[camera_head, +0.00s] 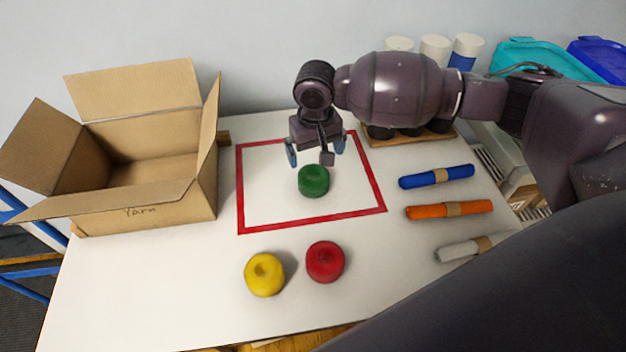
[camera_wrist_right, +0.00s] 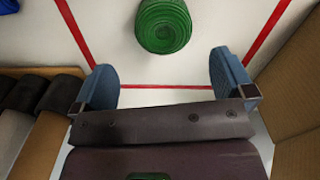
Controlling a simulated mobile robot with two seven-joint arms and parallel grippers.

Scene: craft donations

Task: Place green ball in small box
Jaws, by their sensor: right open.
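The green ball (camera_head: 313,181), a squat roll of yarn, sits on the white table inside the red taped square. My right gripper (camera_head: 316,158) is open and empty just above and behind it. In the right wrist view the green ball (camera_wrist_right: 163,26) lies ahead of the two spread blue fingertips (camera_wrist_right: 165,82), apart from them. An open cardboard box (camera_head: 150,212) marked "Yarn" stands at the left of the table, its flaps spread. The part of its inside that shows is empty. My left gripper is not in view.
A yellow ball (camera_head: 264,274) and a red ball (camera_head: 325,261) sit in front of the square. Blue (camera_head: 436,177), orange (camera_head: 449,210) and grey (camera_head: 470,248) rolls lie at the right. A wooden tray (camera_head: 412,139) is behind my right arm. Front left table is clear.

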